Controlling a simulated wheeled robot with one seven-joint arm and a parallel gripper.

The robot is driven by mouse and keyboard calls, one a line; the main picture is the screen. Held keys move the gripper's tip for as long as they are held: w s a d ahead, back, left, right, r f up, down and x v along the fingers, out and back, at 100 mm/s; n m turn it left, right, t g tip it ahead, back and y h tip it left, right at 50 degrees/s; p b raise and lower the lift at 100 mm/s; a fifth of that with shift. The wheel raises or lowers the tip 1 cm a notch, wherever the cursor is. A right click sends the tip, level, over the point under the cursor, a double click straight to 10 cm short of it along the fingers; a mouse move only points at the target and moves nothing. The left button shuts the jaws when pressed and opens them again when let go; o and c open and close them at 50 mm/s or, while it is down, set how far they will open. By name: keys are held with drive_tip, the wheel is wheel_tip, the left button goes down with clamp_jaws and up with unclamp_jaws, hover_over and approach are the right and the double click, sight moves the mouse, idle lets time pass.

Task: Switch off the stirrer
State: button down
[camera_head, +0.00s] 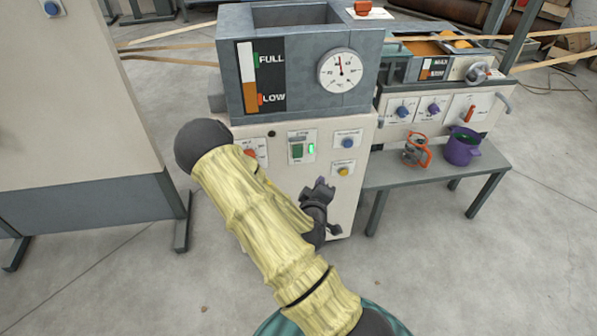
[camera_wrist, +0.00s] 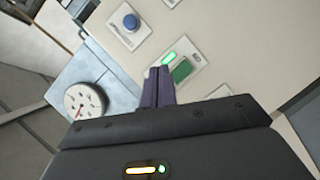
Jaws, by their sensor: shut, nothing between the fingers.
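A cream control panel (camera_head: 282,185) sits below the grey tank. On it is a plate with a green switch (camera_head: 297,151) beside a lit green lamp (camera_head: 311,148). Its label is too small to read, so I cannot tell whether it is the stirrer's. In the wrist view the green switch (camera_wrist: 181,71) and glowing lamp (camera_wrist: 168,57) lie just beyond and right of my fingertips. My gripper (camera_head: 325,188) is shut and empty, in front of the lower panel in the head view. I cannot tell whether its fingers (camera_wrist: 158,74) touch anything.
A blue button (camera_head: 348,138), a yellow button (camera_head: 343,171) and a red knob (camera_head: 250,153), partly behind my arm, share the panel. A dial (camera_head: 340,70) is on the grey tank (camera_head: 300,50). A bench (camera_head: 400,175) on the right holds an orange item and a purple pot (camera_head: 461,148).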

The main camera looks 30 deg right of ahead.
drive_tip(key=a+f+n+t+y+b, duration=0.1)
drive_tip(key=n+t, duration=0.1)
drive_tip(key=n, duration=0.1)
drive_tip(key=a+f+n+t+y+b, duration=0.1)
drive_tip(key=n+t+b, duration=0.1)
drive_tip(key=n, duration=0.1)
drive_tip(key=a+f+n+t+y+b, duration=0.1)
drive_tip(key=n+t+b, duration=0.1)
drive_tip(key=n, duration=0.1)
drive_tip(key=shift+w+a+f+n+y, duration=0.2)
drive_tip(key=shift+w+a+n+y, duration=0.1)
drive_tip(key=shift+w+a, duration=0.1)
drive_tip(key=shift+d, duration=0.1)
drive_tip(key=b, duration=0.5)
approach(296, 150)
drive_tip(key=x, duration=0.7)
drive_tip(key=shift+d, duration=0.15)
drive_tip(key=shift+p, duration=0.45)
